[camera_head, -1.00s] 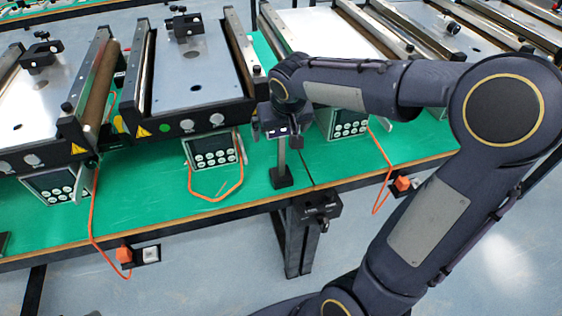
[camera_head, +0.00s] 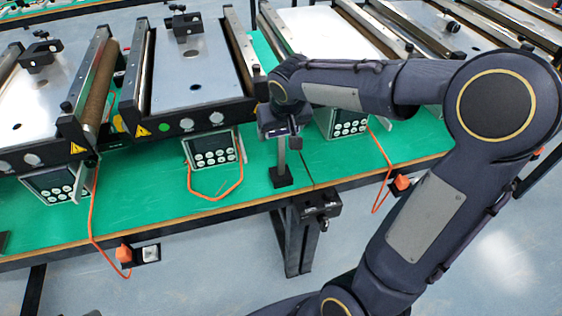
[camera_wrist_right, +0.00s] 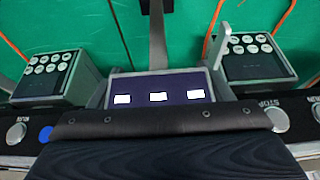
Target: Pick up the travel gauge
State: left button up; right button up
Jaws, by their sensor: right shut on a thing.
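The travel gauge appears to be a slim silver post (camera_head: 281,158) on a square black foot (camera_head: 282,177), upright at the front of the green bench. The post also shows in the wrist view (camera_wrist_right: 158,40), where its foot is cut off at the top edge. My right gripper (camera_head: 281,134) is at the upper end of the post, shut on it. The fingertips are hardly visible and the gauge's upper end is hidden. I cannot tell whether the foot touches the bench. A dark panel with three white patches (camera_wrist_right: 158,97) shows in the wrist view. My left gripper is out of view.
A conveyor (camera_head: 190,75) and its keypad box (camera_head: 212,149) stand just left of the gripper. Another keypad box (camera_head: 346,122) is close on the right. Orange cables (camera_head: 217,198) lie nearby. The green bench top (camera_head: 240,200) is clear around the foot, up to its front edge.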

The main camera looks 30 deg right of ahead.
jog(key=shift+w+r, duration=0.1)
jog(key=shift+r, duration=0.05)
jog(key=shift+c, duration=0.7)
jog(key=shift+r, duration=0.15)
